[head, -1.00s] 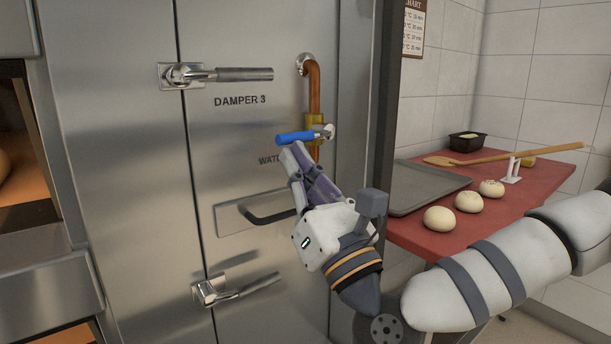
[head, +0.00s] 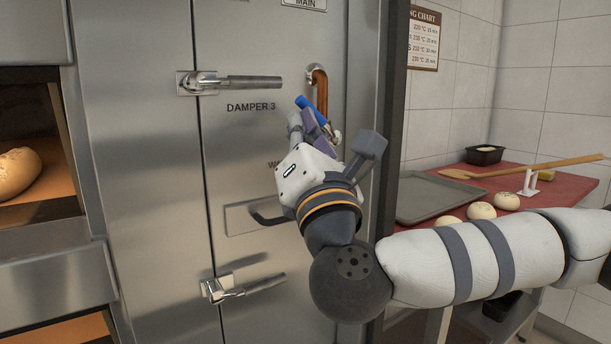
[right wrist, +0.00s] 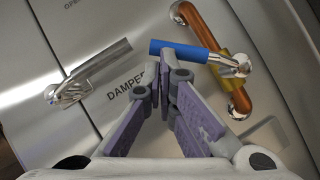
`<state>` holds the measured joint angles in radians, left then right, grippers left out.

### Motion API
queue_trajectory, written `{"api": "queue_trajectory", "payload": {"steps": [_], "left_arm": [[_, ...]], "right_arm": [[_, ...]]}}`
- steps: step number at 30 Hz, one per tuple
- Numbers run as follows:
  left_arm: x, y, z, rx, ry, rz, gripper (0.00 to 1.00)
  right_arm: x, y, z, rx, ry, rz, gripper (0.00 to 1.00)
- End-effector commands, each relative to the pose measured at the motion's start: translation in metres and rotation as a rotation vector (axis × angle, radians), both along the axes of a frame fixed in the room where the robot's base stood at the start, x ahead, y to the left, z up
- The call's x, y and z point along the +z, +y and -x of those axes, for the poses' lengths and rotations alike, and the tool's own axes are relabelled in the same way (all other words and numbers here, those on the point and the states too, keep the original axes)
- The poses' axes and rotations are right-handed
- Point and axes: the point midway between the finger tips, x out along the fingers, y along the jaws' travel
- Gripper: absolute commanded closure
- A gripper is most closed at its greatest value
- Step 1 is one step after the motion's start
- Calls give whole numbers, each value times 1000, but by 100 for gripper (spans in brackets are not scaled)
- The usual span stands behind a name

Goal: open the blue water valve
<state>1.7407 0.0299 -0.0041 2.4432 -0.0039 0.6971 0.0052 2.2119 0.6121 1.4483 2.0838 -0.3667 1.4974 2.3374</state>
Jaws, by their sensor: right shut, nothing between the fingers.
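The blue water valve handle (head: 312,109) sits on a copper pipe (head: 320,88) on the steel oven front. It slants up and to the left from its metal pivot. In the right wrist view the blue handle (right wrist: 178,51) lies just beyond the fingertips. My right gripper (head: 303,120) is shut and empty, with its tips directly below the handle, at or very near it; contact cannot be made out. The fingertips also show in the right wrist view (right wrist: 163,78). The water label is mostly hidden behind my gripper. My left gripper is out of view.
A lever marked Damper 3 (head: 235,82) is to the left of the valve. A recessed handle (head: 266,217) and a lower lever (head: 243,288) are below. A red table (head: 415,178) with a grey tray (head: 438,197) and dough balls stands at right.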

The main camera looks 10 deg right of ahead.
Motion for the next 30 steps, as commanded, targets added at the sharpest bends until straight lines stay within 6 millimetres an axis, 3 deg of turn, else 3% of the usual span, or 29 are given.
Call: {"api": "queue_trajectory", "payload": {"steps": [8, 13, 18, 30], "left_arm": [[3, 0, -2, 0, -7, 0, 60], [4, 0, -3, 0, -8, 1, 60], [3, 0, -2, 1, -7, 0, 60], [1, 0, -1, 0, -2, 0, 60]], "right_arm": [[22, -8, -3, 2, 90, -250, 100], [32, -17, -6, 0, 94, -263, 100], [40, -25, -9, -1, 141, -386, 100], [50, -39, -14, 0, 137, -379, 100]]}}
